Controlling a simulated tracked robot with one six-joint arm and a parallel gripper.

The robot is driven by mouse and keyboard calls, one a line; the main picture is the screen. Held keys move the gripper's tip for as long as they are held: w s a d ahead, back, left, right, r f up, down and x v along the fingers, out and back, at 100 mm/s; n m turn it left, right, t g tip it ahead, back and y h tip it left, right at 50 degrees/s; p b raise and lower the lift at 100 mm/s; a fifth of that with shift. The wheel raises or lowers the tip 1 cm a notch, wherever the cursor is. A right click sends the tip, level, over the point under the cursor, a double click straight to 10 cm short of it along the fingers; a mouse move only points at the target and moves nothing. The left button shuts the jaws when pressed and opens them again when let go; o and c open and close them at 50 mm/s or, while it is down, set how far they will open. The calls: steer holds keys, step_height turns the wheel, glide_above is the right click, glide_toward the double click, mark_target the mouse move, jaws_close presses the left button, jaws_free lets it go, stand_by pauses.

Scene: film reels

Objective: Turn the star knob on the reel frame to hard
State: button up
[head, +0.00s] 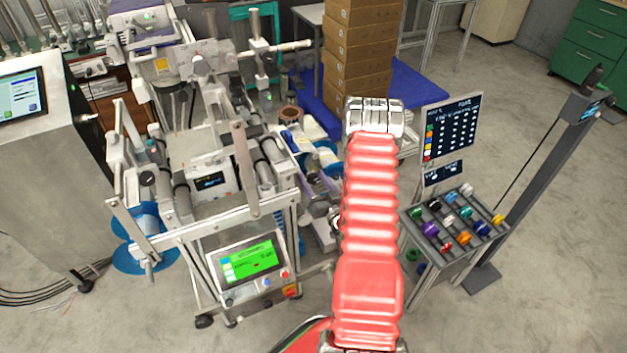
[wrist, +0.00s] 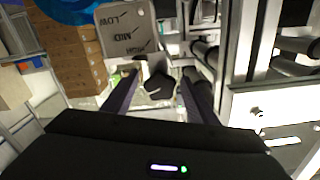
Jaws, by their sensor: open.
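The black star knob (wrist: 158,86) shows in the middle of the wrist view. My gripper (wrist: 157,79) is open, one dark finger on each side of the knob in the picture. I cannot tell whether either finger touches it or how deep it sits between them. The knob's pointing direction is unclear. In the head view the reel frame (head: 184,231) stands left of my red arm, and I cannot make out the knob or gripper there.
Pale metal posts and dark rollers (wrist: 205,52) stand close right of my gripper. Stacked cardboard boxes (head: 357,60) are behind my arm. A rack of coloured spools (head: 455,225) and a tall grey post (head: 540,180) stand right. Open floor lies at the far right.

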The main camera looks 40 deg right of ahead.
steer(key=v, duration=1.3)
steer(key=shift+s+a, duration=0.15)
steer(key=shift+s, duration=0.2)
